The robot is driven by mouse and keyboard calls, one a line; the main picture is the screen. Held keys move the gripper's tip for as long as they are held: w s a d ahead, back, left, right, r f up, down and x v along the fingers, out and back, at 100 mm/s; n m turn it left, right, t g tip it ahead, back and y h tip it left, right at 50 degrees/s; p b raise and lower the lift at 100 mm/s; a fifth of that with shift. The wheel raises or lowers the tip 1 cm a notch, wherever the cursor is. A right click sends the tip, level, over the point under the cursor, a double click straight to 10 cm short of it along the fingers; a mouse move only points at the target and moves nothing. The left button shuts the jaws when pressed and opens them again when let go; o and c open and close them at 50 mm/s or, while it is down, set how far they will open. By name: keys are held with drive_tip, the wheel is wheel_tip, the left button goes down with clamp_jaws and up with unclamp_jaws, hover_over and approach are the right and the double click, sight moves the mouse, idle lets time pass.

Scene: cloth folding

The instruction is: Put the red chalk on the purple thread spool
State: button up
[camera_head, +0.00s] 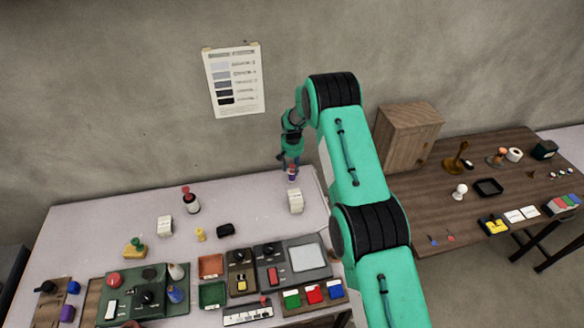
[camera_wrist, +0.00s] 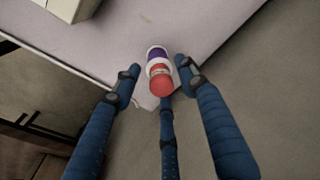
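The purple thread spool (camera_head: 292,177) stands near the back right corner of the pale table in the head view. In the wrist view the spool (camera_wrist: 156,54) shows purple with white rims. The red chalk (camera_wrist: 161,81) is a short round piece that overlaps the spool's near end and appears to rest on it; full contact is hidden. My gripper (camera_head: 288,163) is just above the spool. In the wrist view its blue fingers (camera_wrist: 157,69) stand apart on both sides of the chalk, with narrow gaps, and a third finger is close below it. The gripper looks open.
A white box (camera_head: 295,201) stands just in front of the spool. The table edge (camera_head: 323,198) is close on the right. Control panels (camera_head: 150,300) and small trays (camera_head: 211,266) fill the table's front. A brown table (camera_head: 440,185) with other objects stands at right.

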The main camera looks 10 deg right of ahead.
drive_tip(key=shift+r, duration=0.15)
wheel_tip(320, 180, up, 12)
drive_tip(key=s, duration=0.1)
idle(0.7)
drive_tip(key=shift+s, duration=0.1)
idle(0.6)
wheel_tip(320, 180, up, 22)
drive_tip(key=t, duration=0.1)
hover_over(292, 168)
drive_tip(key=s, duration=1)
drive_tip(key=s+r+t, duration=0.1)
drive_tip(key=s+r, duration=1.2)
drive_tip(key=s+r+n+t, duration=0.1)
drive_tip(key=s+r, duration=0.3)
drive_tip(key=s, duration=0.5)
drive_tip(key=s+r, duration=0.3)
drive_tip(key=s, duration=0.6)
drive_tip(key=s+f+t, duration=0.1)
drive_tip(key=s, duration=1.8)
drive_tip(key=shift+s+a+f+n, duration=0.2)
drive_tip(key=shift+a+f+n, duration=0.15)
drive_tip(key=shift+n, duration=0.05)
